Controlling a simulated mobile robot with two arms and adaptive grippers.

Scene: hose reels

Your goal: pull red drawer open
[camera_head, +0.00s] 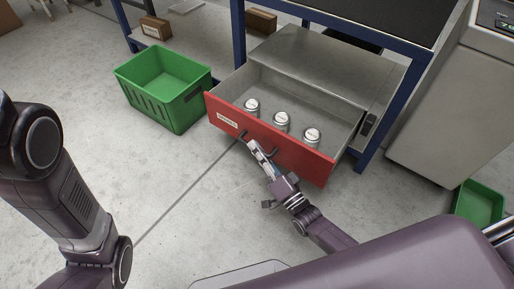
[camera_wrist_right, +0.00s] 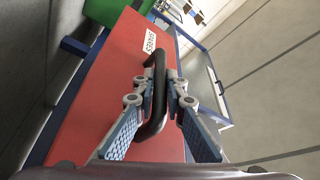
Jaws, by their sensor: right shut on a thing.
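The red drawer (camera_head: 288,147) stands pulled out from under the blue-framed bench in the head view. Its grey inside shows three silver canisters (camera_head: 281,122) standing in a row. My right gripper (camera_head: 257,148) is at the drawer front, shut on the dark handle (camera_wrist_right: 156,108). In the right wrist view the fingers of the right gripper (camera_wrist_right: 161,88) lie on both sides of the handle, with the red drawer front (camera_wrist_right: 101,88) behind it. My left arm shows at the left of the head view, but its gripper is out of view.
A green crate (camera_head: 160,100) stands on the floor left of the drawer. The blue bench frame (camera_head: 398,112) rises at the right of the drawer. A grey cabinet (camera_head: 440,105) and another green bin (camera_head: 480,204) are at the right. The floor in front is clear.

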